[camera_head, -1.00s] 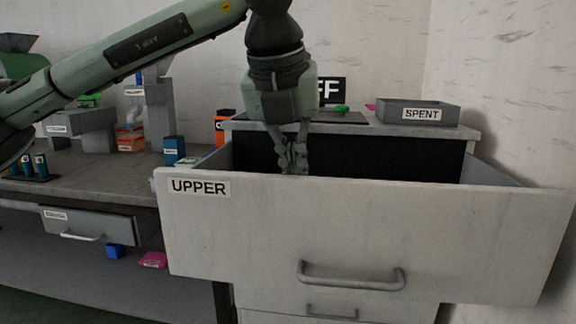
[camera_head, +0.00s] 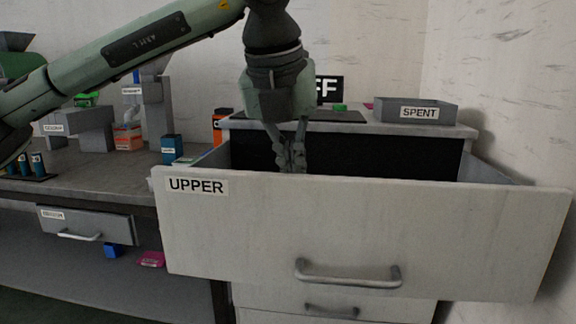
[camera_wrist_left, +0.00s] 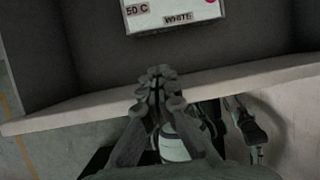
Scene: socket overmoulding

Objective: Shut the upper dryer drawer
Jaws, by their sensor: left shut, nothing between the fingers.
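The upper dryer drawer (camera_head: 370,225), labelled UPPER, stands pulled far out of the dryer cabinet (camera_head: 455,130) in the head view. Its bar handle (camera_head: 348,278) is low on the front panel. My left gripper (camera_head: 292,168) points down with its fingers shut and empty, at the top edge of the front panel, toward the drawer's inner side. In the left wrist view the shut fingertips (camera_wrist_left: 158,76) overlap the panel's rim (camera_wrist_left: 225,82); I cannot tell whether they touch it. A white box (camera_wrist_left: 172,12) marked 50 C and WHITE lies inside the drawer.
A grey SPENT tray (camera_head: 415,110) stands on the cabinet top. A lower drawer (camera_head: 330,303) is below and looks shut. A workbench (camera_head: 100,165) with boxes and fixtures is at the left. A wall (camera_head: 510,100) is close on the right.

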